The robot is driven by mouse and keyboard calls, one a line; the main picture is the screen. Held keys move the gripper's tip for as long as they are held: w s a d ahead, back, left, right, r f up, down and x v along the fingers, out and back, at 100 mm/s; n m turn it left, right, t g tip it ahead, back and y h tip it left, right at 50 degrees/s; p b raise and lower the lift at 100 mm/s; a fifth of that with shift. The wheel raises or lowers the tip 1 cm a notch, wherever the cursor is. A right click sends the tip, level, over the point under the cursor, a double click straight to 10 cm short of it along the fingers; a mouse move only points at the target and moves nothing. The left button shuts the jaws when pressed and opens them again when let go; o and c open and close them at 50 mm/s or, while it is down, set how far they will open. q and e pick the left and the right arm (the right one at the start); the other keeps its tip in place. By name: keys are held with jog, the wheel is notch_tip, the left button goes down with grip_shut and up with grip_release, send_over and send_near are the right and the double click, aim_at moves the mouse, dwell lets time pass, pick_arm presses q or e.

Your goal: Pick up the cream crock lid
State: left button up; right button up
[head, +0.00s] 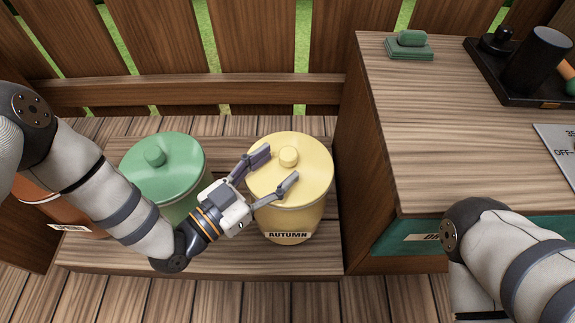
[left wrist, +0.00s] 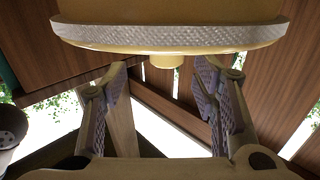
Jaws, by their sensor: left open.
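The cream crock (head: 295,222), labelled AUTUMN, stands upright on a low wooden bench with its lid (head: 312,167) on. A round knob (head: 288,156) rises from the middle of the lid. My left gripper (head: 279,165) is open over the left part of the lid, its fingers pointing toward the knob, one on each side of its line. In the left wrist view the lid (left wrist: 170,35) fills the top and the knob (left wrist: 166,62) shows between the open fingers (left wrist: 164,80). I cannot tell whether a finger touches the knob. My right gripper is out of view.
A green lidded crock (head: 165,160) stands left of the cream one, partly behind my left arm. An orange-brown crock (head: 38,200) is farther left. A wooden cabinet (head: 450,150) rises close to the right. A slatted fence (head: 230,95) stands behind.

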aim_at(281, 159)
pick_arm(q)
jog(key=x, duration=0.1)
jog(key=b+x, duration=0.1)
jog(key=x, duration=0.3)
jog(key=shift+w+a+f+b, duration=0.15)
jog(key=shift+w+a+b, duration=0.1)
jog(key=shift+a+b, duration=0.05)
grip_shut()
